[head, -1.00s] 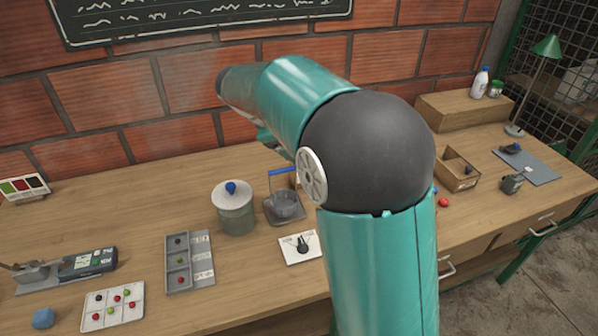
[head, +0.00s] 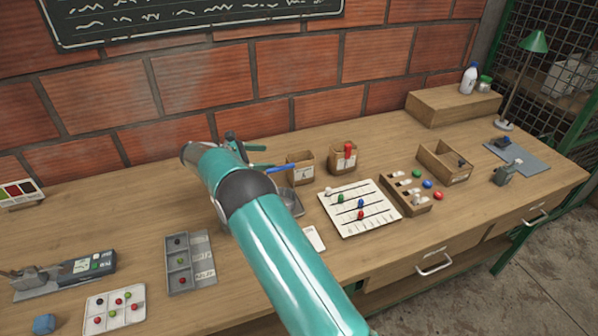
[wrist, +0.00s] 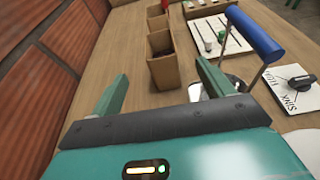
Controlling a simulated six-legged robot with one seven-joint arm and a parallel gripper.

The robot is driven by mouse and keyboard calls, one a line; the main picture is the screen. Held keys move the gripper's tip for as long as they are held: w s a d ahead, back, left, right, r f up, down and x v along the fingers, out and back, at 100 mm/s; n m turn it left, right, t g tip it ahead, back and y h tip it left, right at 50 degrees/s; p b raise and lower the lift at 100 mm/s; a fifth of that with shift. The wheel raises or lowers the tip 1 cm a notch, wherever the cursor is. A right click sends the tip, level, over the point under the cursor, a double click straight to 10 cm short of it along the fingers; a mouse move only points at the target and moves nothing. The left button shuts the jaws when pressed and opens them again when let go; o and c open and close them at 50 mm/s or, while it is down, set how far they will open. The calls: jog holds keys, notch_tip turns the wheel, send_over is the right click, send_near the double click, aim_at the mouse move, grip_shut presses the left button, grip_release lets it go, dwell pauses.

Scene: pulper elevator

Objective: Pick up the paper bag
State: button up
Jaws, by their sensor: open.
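A small brown paper bag (head: 300,168), open at the top with a pale label, stands upright on the bench near the wall. A second brown bag (head: 343,161) with a red item sticking out stands to its right. My gripper (head: 243,143) is left of the nearer bag and apart from it, partly hidden behind my arm in the head view. In the wrist view the open jaws (wrist: 166,86) have nothing between the fingertips. The nearer bag (wrist: 165,73) stands ahead, just beyond the gap between the fingers, with the other bag behind it.
A blue-handled scoop or tray (wrist: 254,32) stands close to the right finger. A white bead board (head: 360,208) and wooden boxes (head: 445,162) occupy the right. The brick wall (wrist: 35,65) is close on the left.

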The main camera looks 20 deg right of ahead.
send_near(312, 158)
jog(key=x, duration=0.5)
jog(key=shift+s+d, duration=0.15)
jog(key=shift+d, duration=0.1)
jog(key=shift+c, duration=0.2)
jog(key=c, duration=1.4)
